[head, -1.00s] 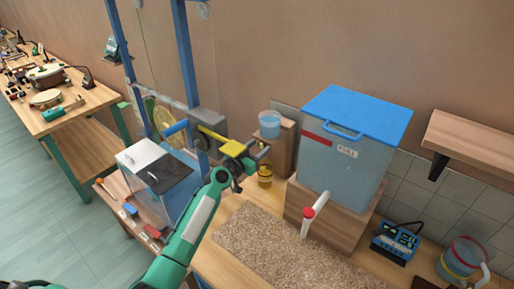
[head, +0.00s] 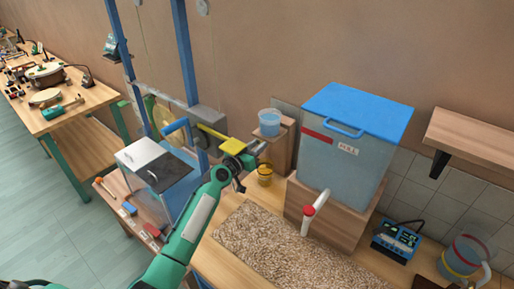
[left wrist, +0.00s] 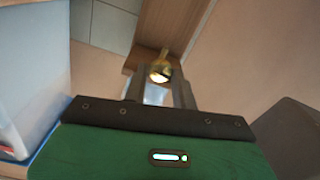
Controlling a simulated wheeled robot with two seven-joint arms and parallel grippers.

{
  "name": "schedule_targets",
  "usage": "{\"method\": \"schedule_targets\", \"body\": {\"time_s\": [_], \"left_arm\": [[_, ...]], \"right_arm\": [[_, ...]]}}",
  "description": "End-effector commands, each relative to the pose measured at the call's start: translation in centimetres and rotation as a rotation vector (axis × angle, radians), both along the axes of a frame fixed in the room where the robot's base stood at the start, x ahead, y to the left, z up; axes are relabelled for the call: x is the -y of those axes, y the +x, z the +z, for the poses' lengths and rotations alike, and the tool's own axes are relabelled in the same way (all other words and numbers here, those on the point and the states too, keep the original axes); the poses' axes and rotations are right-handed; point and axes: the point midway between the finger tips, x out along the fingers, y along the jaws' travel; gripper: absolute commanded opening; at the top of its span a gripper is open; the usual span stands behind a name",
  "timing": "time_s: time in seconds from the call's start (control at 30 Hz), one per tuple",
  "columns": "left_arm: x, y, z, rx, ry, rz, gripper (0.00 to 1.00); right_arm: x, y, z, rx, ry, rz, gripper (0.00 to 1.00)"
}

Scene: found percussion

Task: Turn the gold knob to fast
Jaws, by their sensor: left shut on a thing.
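My left gripper (head: 256,153) is in front of the wooden post at the middle of the head view. Its jaws are closed around the gold knob (left wrist: 160,72), which shows between the fingertips in the left wrist view. A gold round piece (head: 264,174) shows just below the fingertips in the head view; I cannot tell whether it is part of the same knob. The fingers hide much of the knob, and no "fast" mark is readable. My right gripper is not in view.
A light blue cup (head: 269,122) stands on the wooden post just above my gripper. A blue-lidded tank (head: 345,150) with a red-tipped spout is to the right. A yellow bar (head: 219,139) and grey box (head: 206,118) are close on the left. A speckled mat (head: 290,250) lies in front.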

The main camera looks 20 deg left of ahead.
Motion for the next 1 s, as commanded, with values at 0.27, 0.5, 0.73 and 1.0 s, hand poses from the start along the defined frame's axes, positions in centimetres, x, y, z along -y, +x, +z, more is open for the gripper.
{"method": "schedule_targets", "body": {"time_s": [0.27,0.5,0.73,1.0], "left_arm": [[-0.07,0.04,-0.12,-0.087,-0.240,0.000,0.04],[-0.15,0.06,-0.10,-0.165,-0.456,0.000,0.04],[-0.15,0.08,-0.09,-0.240,-0.661,0.000,0.04],[-0.23,0.08,-0.11,-0.328,-0.902,0.001,0.04]], "right_arm": [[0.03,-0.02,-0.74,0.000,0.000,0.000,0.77],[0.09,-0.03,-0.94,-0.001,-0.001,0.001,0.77],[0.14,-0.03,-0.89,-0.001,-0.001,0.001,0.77],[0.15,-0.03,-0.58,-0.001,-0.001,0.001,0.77]]}}
